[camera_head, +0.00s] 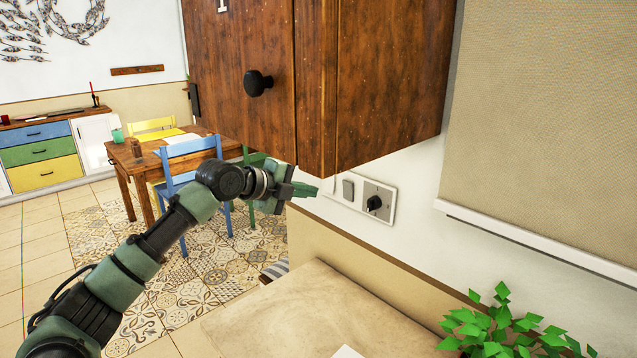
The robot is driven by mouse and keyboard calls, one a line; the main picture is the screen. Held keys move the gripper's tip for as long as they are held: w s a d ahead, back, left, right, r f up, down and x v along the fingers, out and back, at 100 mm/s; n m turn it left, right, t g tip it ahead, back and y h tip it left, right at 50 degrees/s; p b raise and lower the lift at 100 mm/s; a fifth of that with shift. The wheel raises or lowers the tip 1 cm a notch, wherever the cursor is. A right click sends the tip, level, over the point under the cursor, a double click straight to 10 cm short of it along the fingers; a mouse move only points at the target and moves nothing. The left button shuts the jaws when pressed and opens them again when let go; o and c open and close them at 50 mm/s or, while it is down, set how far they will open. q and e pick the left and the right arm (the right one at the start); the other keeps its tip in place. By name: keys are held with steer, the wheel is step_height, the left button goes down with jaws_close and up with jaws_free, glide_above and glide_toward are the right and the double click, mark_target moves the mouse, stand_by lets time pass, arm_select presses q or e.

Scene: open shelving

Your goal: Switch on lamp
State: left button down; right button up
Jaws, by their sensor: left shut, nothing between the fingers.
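A wall plate (379,201) sits on the white wall below the wooden cabinet. It carries a small grey switch (348,189) on its left and a black plug or knob (374,203) on its right. My left gripper (312,190) is shut and empty. In the picture its fingertips point right, a short way left of the grey switch and apart from it. I cannot tell how far they are from the wall. No lamp can be made out. My right gripper is not in view.
The wooden cabinet (390,80) hangs just above my gripper. A beige counter (310,315) lies below, with a green plant (510,325) at its right. A table (150,155) and a blue chair (182,165) stand at the back left.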

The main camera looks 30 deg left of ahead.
mark_target(328, 188)
arm_select(q)
steer(key=w, duration=0.1)
steer(key=w+d+p, duration=0.1)
steer(key=w, duration=0.1)
steer(key=shift+w+f, duration=0.15)
steer(key=shift+w+d+f+b, duration=0.15)
steer(key=shift+f+b, duration=0.15)
steer(key=shift+b, duration=0.3)
steer(key=shift+r+t, duration=0.15)
steer(key=shift+t, duration=0.15)
steer(key=shift+r, duration=0.1)
